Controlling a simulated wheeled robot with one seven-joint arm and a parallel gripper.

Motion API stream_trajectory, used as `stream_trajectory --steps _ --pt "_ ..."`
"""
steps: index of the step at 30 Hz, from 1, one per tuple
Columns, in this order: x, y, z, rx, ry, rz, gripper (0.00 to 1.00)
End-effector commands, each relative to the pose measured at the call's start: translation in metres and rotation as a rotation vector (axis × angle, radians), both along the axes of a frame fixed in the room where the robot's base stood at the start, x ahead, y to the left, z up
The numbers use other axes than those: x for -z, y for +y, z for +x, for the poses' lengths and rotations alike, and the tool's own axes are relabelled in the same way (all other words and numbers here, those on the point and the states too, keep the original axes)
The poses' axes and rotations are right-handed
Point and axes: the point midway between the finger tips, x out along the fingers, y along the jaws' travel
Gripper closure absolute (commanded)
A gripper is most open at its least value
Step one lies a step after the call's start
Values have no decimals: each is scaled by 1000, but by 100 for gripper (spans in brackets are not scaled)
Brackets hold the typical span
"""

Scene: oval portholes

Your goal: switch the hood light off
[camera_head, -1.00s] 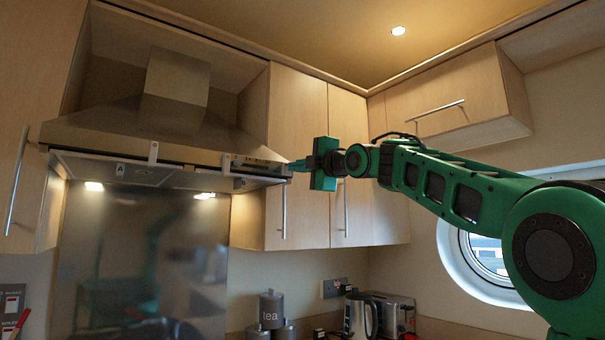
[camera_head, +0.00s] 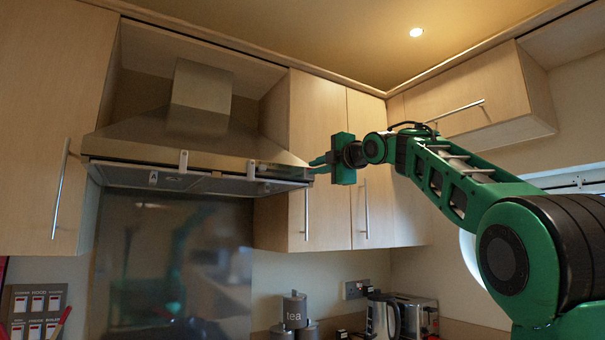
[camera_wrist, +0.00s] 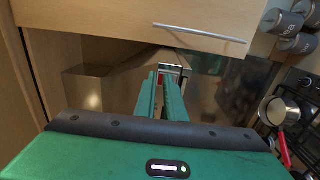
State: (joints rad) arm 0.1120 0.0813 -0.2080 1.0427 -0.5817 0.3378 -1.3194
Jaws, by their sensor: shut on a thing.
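The steel cooker hood (camera_head: 150,140) hangs at the left in the head view, and no lamp glows on its underside. A control strip (camera_head: 275,168) runs along the right part of its front edge. My gripper (camera_head: 314,164) is at the right end of that edge, its green fingers pointing left and touching it. In the wrist view the fingers (camera_wrist: 160,76) are close together on a small red and pale part, the hood switch (camera_wrist: 163,80). The hood (camera_wrist: 100,85) also shows there behind the fingers. The fingers hide most of the switch.
Wall cupboards with bar handles stand close right of the hood (camera_head: 320,120) and at its left (camera_head: 50,110). A panel of labelled switches (camera_head: 35,305) is at lower left. A tea canister (camera_head: 294,310) and a kettle (camera_head: 383,315) stand below.

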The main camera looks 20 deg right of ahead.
Motion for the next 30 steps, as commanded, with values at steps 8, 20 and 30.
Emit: stream_trajectory --steps 8,20,30 --pt "0 9 10 -15 -4 5 100" --pt "6 11 22 -17 1 4 100" --pt "10 11 28 -18 4 5 100"
